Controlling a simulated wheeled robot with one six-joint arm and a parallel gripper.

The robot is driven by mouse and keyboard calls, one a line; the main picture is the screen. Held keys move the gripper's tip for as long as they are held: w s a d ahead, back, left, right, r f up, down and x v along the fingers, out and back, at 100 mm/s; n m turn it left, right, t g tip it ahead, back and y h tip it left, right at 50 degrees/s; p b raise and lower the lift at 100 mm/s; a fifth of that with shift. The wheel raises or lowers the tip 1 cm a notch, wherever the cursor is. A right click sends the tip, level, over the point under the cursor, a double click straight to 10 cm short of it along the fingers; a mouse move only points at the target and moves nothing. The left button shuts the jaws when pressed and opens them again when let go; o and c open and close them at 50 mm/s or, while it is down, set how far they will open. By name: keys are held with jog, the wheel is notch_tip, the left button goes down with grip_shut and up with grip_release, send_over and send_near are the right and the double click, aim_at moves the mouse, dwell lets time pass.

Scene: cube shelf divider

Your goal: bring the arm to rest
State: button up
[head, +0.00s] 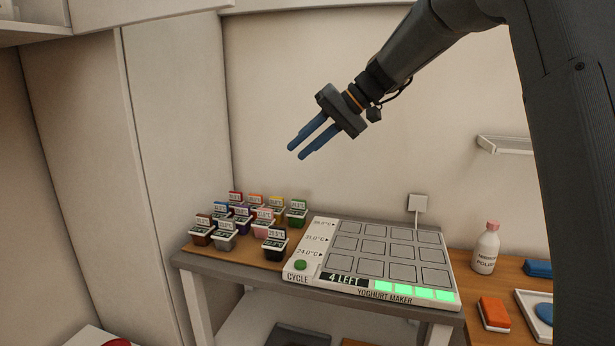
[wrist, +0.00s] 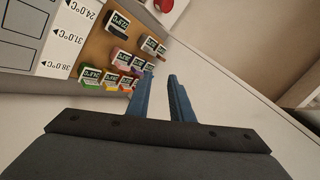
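My gripper (head: 297,154) has two blue fingers and is raised in the air, above and behind the group of small jars, well clear of the table. The fingers are apart with an empty gap between them. In the wrist view my gripper (wrist: 161,77) also shows nothing between its fingers. My arm (head: 425,45) comes down from the upper right and bends toward the wall.
Several small labelled jars (head: 224,242) stand on a wooden board left of the yoghurt maker (head: 385,260), whose display reads "4 LEFT". A white bottle (head: 486,250), an orange block (head: 494,313) and a wall shelf (head: 505,146) are at right.

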jog(key=s+d+f+m+h, duration=0.1)
jog(key=s+d+f+h, duration=0.2)
jog(key=s+d+f, duration=0.35)
jog(key=s+d+f+m+h, duration=0.2)
jog(key=s+d+f, duration=0.2)
jog(key=s+f, duration=0.45)
jog(key=s+d+f+h, duration=0.1)
jog(key=s+d+f, duration=0.2)
jog(key=s, duration=0.3)
jog(key=s+d+f+h, duration=0.1)
jog(key=s+d+f, duration=0.2)
jog(key=s+f, duration=0.3)
jog(key=s+d+f+g+h, duration=0.1)
jog(key=s+d+f+h, duration=0.1)
jog(key=s+d+f, duration=0.1)
jog(key=s+f, duration=0.1)
jog(key=s, duration=0.1)
jog(key=shift+s+d+f, duration=0.2)
jog(key=shift+s+d, duration=0.2)
